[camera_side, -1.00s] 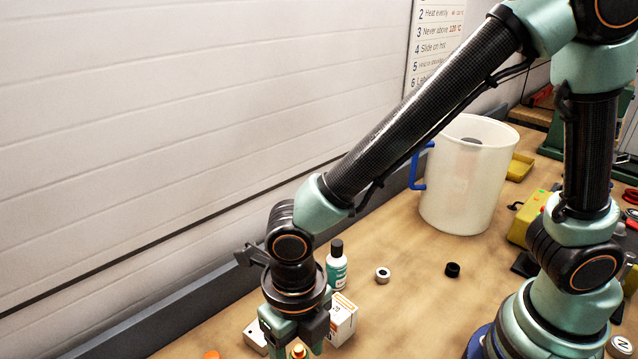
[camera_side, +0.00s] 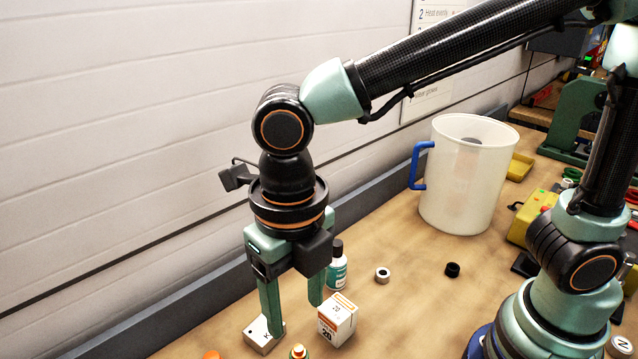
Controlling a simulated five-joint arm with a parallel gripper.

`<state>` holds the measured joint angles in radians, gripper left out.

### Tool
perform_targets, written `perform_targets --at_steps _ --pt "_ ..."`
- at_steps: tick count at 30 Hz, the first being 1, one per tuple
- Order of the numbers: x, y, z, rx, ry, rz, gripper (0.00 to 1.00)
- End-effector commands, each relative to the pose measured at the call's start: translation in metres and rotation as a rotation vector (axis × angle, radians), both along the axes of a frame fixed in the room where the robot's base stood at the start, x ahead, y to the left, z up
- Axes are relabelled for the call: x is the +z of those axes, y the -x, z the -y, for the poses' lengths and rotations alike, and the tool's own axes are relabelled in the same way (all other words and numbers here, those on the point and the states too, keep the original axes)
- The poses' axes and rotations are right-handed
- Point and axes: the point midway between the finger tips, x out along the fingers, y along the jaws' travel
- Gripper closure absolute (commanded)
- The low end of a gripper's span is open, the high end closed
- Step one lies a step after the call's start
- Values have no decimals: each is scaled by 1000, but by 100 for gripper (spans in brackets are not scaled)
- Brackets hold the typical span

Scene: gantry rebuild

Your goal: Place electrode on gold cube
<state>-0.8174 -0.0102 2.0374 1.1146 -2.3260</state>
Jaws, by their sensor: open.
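My gripper (camera_side: 295,319) points down with its two green fingers spread apart. Nothing shows between them. One fingertip is in front of a small pale metal block (camera_side: 256,337) with a dark letter; I cannot tell if they touch. No clear gold cube shows in this view. An orange round thing (camera_side: 211,355) is barely in view at the bottom.
A white box marked 20 (camera_side: 338,322) stands right of the fingers, with a bottle (camera_side: 337,268) behind. A metal ring (camera_side: 382,275) and black ring (camera_side: 452,270) lie further right. A large white jug (camera_side: 468,185) stands behind them. Bare bench lies between.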

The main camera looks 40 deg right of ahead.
Motion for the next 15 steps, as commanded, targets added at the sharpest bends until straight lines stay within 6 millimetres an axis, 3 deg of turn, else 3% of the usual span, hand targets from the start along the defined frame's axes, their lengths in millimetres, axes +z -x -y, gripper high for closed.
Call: perform_targets --at_steps 5,8,11,15 --pt "13 -2 2 -26 -4 4 38" --pt "17 -8 13 -153 -19 17 38" --pt "24 -20 34 -407 -53 42 38" --pt "33 -38 72 -875 -125 78 38"
